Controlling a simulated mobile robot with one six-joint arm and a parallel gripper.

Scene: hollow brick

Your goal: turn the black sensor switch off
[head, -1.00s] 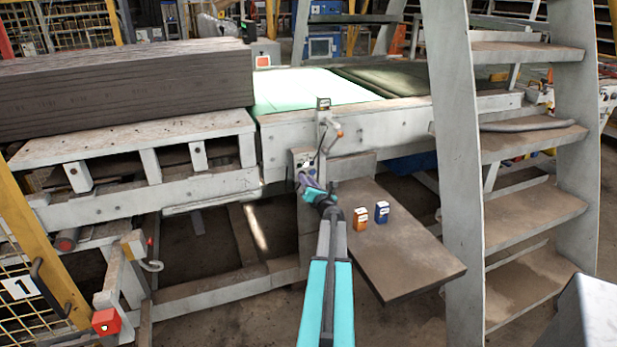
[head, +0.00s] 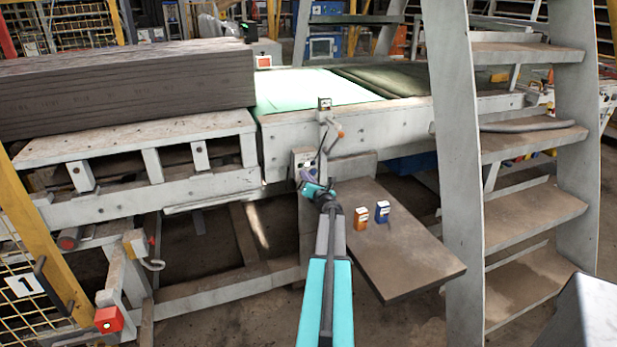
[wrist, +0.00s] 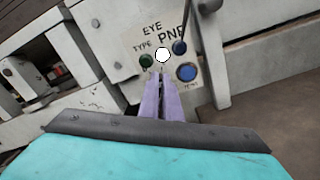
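A pale control panel (wrist: 185,35) lettered "EYE TYPE PNP" fills the upper middle of the wrist view. In the head view the panel (head: 300,160) is a small box below the conveyor edge. My gripper's purple fingers (wrist: 161,76) lie close together, tips at the panel just below the white spot. I cannot make out the black switch; the fingertips may hide it. In the head view my gripper (head: 305,177) is at the panel.
A brown metal shelf (head: 410,252) juts out right of my arm, with an orange box (head: 361,218) and a blue box (head: 382,211) on it. A small sensor (head: 325,104) stands on a post above the panel. Grey steps (head: 522,145) stand at the right.

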